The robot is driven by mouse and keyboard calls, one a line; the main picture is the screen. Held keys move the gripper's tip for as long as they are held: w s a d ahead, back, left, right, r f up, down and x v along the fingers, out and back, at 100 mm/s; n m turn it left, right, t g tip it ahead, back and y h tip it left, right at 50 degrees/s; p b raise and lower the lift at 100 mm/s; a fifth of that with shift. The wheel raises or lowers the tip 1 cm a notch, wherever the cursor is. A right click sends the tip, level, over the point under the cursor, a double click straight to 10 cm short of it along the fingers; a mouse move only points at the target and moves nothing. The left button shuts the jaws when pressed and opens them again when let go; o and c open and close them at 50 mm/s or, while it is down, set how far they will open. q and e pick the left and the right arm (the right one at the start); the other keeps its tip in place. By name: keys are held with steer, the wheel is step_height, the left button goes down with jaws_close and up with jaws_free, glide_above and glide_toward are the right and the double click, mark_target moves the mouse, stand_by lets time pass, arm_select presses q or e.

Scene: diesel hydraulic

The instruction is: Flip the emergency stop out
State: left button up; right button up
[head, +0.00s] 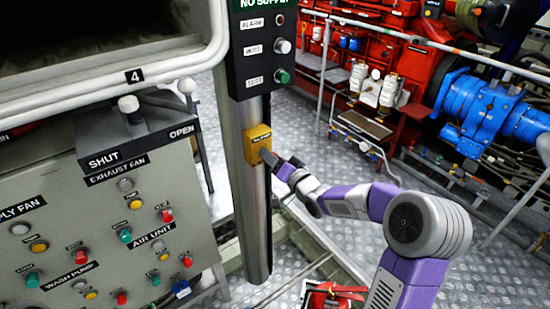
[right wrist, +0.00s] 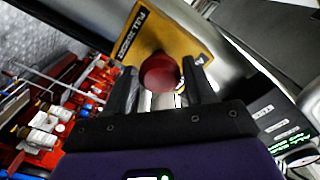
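The emergency stop is a yellow box (head: 257,137) on the grey post in the head view. The box also shows in the right wrist view (right wrist: 150,28), with lettering along its edge. Its red knob (right wrist: 160,72) shows in the right wrist view. My right gripper (head: 269,157) is at the front of the box, and the knob is mostly hidden in the head view. In the right wrist view the right gripper (right wrist: 158,70) is open, one finger on each side of the knob, with small gaps visible. My left gripper is not in view.
A black alarm panel (head: 262,55) is above the box on the same post (head: 250,215). A control cabinet (head: 150,200) with several buttons stands at left. Red and blue machinery (head: 485,115) and railings are at the back right. Metal floor lies between.

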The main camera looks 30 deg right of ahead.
steer(key=shift+o, duration=1)
steer(key=shift+s, duration=0.1)
steer(key=s+d+p, duration=0.1)
steer(key=s, duration=0.6)
steer(key=shift+s+d, duration=0.15)
steer(key=shift+s, duration=0.05)
steer(key=shift+f, duration=0.1)
